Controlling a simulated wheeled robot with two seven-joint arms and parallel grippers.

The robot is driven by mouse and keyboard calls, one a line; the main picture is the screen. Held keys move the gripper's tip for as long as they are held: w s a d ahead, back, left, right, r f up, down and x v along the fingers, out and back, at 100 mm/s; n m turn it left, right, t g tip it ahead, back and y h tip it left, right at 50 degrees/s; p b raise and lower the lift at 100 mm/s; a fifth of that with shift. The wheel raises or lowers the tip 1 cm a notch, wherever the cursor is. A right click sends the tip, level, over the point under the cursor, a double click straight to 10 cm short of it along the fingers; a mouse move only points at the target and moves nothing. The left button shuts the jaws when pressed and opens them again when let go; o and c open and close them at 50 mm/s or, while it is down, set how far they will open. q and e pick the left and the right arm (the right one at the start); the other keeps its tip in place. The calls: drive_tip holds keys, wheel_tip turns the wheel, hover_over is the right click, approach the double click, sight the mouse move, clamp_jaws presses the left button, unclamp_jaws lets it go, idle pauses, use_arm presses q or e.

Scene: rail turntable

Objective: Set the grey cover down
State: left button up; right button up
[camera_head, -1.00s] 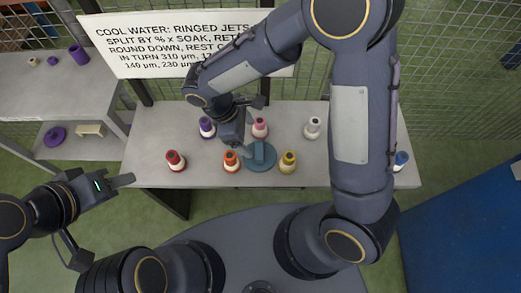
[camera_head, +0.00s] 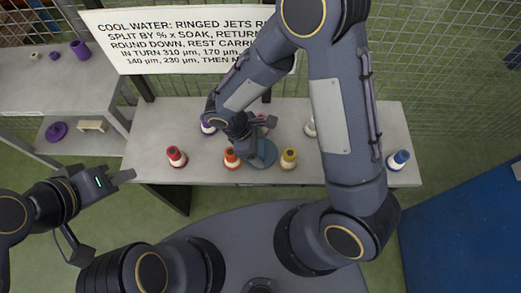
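I cannot make out a separate grey cover; anything between my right fingers is hidden by the gripper and blends with its dark grey. My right gripper (camera_head: 254,138) points down over the blue-grey round turntable (camera_head: 265,163) on the bench and hides much of it. Whether its fingers are closed on something cannot be seen. My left gripper (camera_head: 103,215) is at the lower left, off the bench, with its fingers wide apart and empty.
On the bench (camera_head: 160,134) stand red (camera_head: 177,157), orange (camera_head: 231,158), yellow (camera_head: 289,158) and blue (camera_head: 399,159) spools. Purple (camera_head: 208,126), pink and white (camera_head: 310,127) ones are partly hidden. A sign (camera_head: 175,40) stands behind.

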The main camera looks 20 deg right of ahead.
drive_tip(key=shift+r, duration=0.1)
drive_tip(key=c, duration=1.3)
